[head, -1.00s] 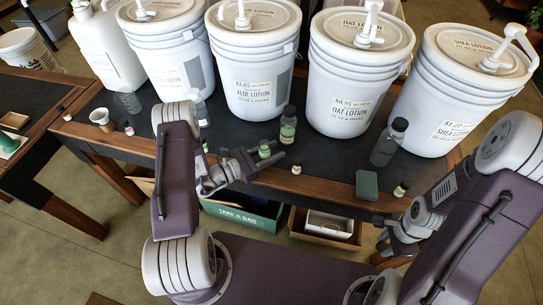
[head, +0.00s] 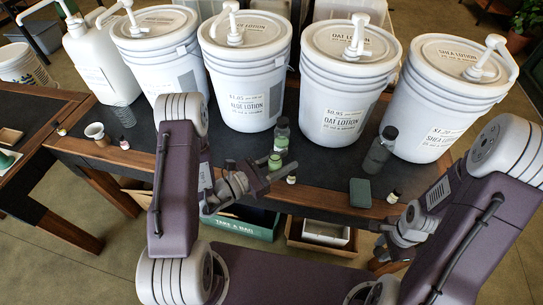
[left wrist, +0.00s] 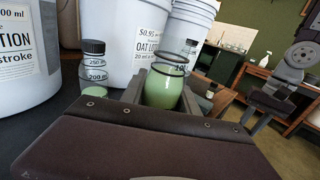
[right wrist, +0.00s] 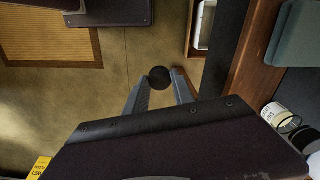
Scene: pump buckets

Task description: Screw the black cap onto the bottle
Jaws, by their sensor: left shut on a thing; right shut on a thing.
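My left gripper (head: 274,174) is shut on an uncapped bottle (left wrist: 165,88) of pale green lotion, upright with its open rim up; in the head view the bottle (head: 275,160) is partly hidden by the fingers. My right gripper (right wrist: 160,84) is shut on a round black cap (right wrist: 160,76), held between the fingertips over the floor. In the head view, my right gripper (head: 383,246) is low at the right, apart from the bottle, and the cap is too small to make out.
A black-capped bottle (left wrist: 94,68) with some green lotion stands beside the held one. Another dark-capped bottle (head: 378,152), a green block (head: 360,193) and small jars stand near the table's front edge. Large white pump buckets (head: 245,75) line the back. An open box (head: 325,232) sits below the edge.

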